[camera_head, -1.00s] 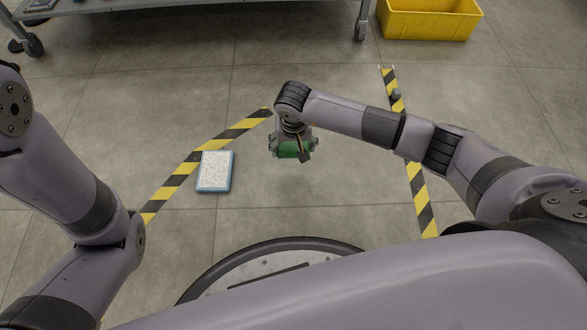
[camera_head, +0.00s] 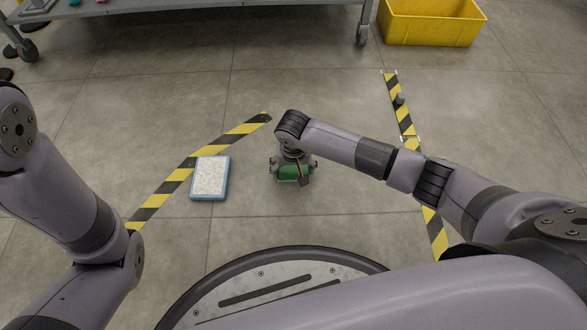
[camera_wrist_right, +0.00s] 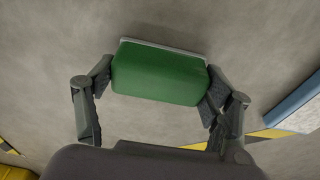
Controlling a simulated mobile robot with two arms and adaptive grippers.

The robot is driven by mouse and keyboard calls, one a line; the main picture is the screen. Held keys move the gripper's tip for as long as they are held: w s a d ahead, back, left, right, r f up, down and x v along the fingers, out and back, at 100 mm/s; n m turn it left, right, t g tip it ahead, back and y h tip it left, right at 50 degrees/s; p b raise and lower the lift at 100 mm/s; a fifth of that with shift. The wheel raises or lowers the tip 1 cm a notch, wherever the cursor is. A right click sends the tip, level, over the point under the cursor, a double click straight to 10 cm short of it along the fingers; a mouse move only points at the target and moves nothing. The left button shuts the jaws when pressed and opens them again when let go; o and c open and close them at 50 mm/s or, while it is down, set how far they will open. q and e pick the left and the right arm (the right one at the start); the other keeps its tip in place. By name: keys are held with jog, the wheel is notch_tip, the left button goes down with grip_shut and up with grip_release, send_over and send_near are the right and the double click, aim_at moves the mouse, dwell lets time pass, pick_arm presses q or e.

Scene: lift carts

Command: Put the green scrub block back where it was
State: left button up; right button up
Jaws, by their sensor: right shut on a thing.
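The green scrub block (camera_head: 294,173) is held in my right gripper (camera_head: 292,170), over the floor in front of my base in the head view. In the right wrist view the green block (camera_wrist_right: 160,75) sits between the two fingers of the right gripper (camera_wrist_right: 155,82), with a pale layer along its far edge. The gripper is shut on it. How high the block is above the floor is hard to tell. My left arm shows at the left of the head view, but its gripper is out of the picture.
A white pad with a blue edge (camera_head: 210,178) lies on the floor left of the block. Yellow-black tape strips (camera_head: 185,172) run on both sides. A grey wheeled cart (camera_head: 200,8) and a yellow crate (camera_head: 432,22) stand at the back.

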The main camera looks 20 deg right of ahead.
aim_at(294, 173)
jog(key=shift+f, duration=0.2)
jog(key=o, duration=1.2)
jog(key=shift+r, duration=0.15)
jog(key=r+p, duration=0.3)
jog(key=r, duration=0.1)
jog(key=s+r+p, duration=0.1)
jog(key=r+p, duration=0.2)
jog(key=r, duration=0.1)
jog(key=r+p, duration=0.3)
jog(key=r, duration=0.1)
jog(key=shift+s+a, duration=0.25)
jog(key=shift+s, duration=0.15)
